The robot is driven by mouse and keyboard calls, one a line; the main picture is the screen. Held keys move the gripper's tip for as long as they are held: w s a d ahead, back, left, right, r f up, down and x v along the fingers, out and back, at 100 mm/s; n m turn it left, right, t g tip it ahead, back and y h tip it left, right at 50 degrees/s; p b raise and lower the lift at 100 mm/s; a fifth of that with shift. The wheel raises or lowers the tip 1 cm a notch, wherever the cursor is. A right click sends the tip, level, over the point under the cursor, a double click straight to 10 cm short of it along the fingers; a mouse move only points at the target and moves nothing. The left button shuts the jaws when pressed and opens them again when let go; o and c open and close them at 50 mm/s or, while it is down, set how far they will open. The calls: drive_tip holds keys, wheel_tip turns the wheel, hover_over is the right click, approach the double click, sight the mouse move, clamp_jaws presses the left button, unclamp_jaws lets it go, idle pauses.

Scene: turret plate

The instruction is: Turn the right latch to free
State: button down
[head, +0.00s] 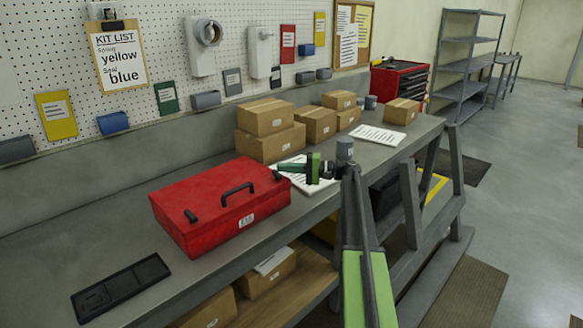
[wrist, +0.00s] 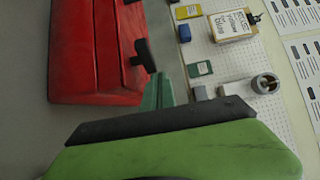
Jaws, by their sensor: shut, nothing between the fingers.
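The red case (head: 215,207) lies closed on the bench, with a dark handle (head: 238,190) on its lid. Its left latch (head: 190,216) is a small black tab near the front left. The right latch (head: 277,175) is small and partly hidden by my gripper (head: 283,168) at the case's right end. In the wrist view the black latch (wrist: 142,56) sticks out from the red case (wrist: 98,50). The green fingers of my gripper (wrist: 157,92) are shut and empty, close beside that latch. I cannot tell whether they touch it.
A black tray (head: 121,288) lies on the bench at the front left. Cardboard boxes (head: 270,143) and paper sheets (head: 377,135) are behind and right of the case. A pegboard with a kit list (head: 118,60) stands behind. A grey cylinder (head: 345,149) appears near my wrist.

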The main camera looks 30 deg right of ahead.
drive_tip(key=shift+w+a, duration=0.1)
drive_tip(key=shift+w, duration=0.3)
drive_tip(key=shift+w+a, duration=0.2)
drive_tip(key=shift+w, duration=0.1)
idle(1.3)
drive_tip(key=v, duration=1.7)
drive_tip(key=shift+s+d+r+p, duration=0.25)
drive_tip(key=shift+r+p, duration=0.05)
drive_tip(key=shift+p, duration=0.15)
